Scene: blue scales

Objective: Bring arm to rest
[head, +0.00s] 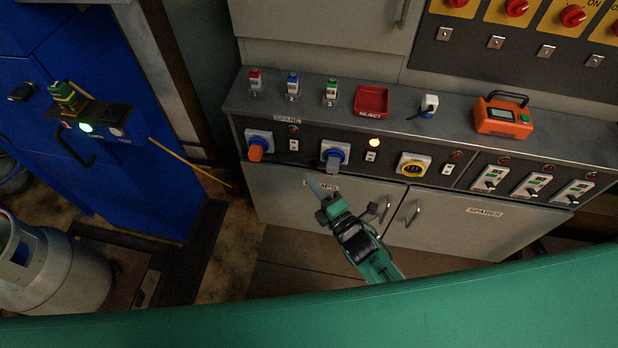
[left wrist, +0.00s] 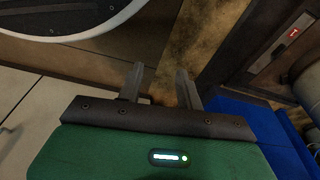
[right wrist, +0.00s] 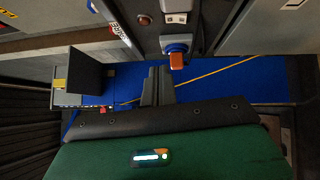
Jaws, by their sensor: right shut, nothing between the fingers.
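My right gripper (head: 314,186) is in front of the grey console, with its green forearm reaching up from the lower middle of the head view. Its fingers are together and empty; they also show closed in the right wrist view (right wrist: 158,85). The gripper overlaps the cabinet doors below the console in the head view; I cannot tell the exact gap. My left gripper is outside the head view. In the left wrist view (left wrist: 160,85) its two fingers stand apart, with nothing between them, above the brown floor.
The grey console (head: 455,125) carries plugs, a red reject tray (head: 372,101) and an orange meter (head: 503,117). Orange (head: 256,150) and grey (head: 333,160) connectors project from its front. A blue cabinet (head: 60,150) and a gas cylinder (head: 60,275) stand at the left.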

